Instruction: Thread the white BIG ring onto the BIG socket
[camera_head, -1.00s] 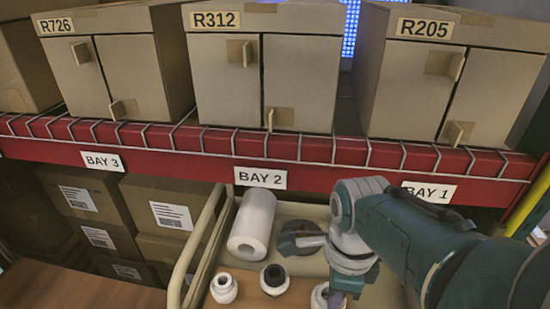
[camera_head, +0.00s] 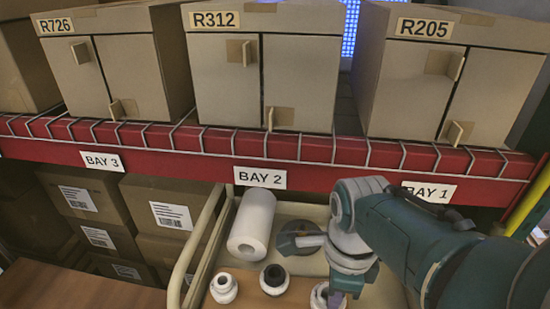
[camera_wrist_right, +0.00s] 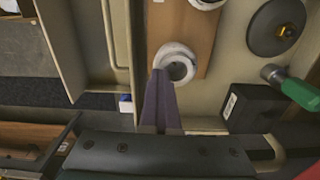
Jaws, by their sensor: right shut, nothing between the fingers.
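My right gripper (camera_wrist_right: 161,82) is shut and empty. Its fingertips are at the near left edge of a white ring-shaped part (camera_wrist_right: 178,62) at the end of the wooden board; I cannot tell whether they touch it. In the head view this part (camera_head: 320,294) is partly hidden by the gripper (camera_head: 337,299). The ring appears to sit around a socket there, but how far down is unclear. Two other white fittings stand on the board: one at the left (camera_head: 224,288) and one with a dark opening in the middle (camera_head: 274,279). My left gripper is not in view.
The board (camera_head: 247,278) lies in a beige cart tray (camera_head: 188,262). A white cylinder (camera_head: 252,225) lies behind it. A dark round disc (camera_wrist_right: 276,26), a green-handled tool (camera_wrist_right: 301,93) and a black box (camera_wrist_right: 254,107) are to the right in the wrist view. Shelf boxes stand behind.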

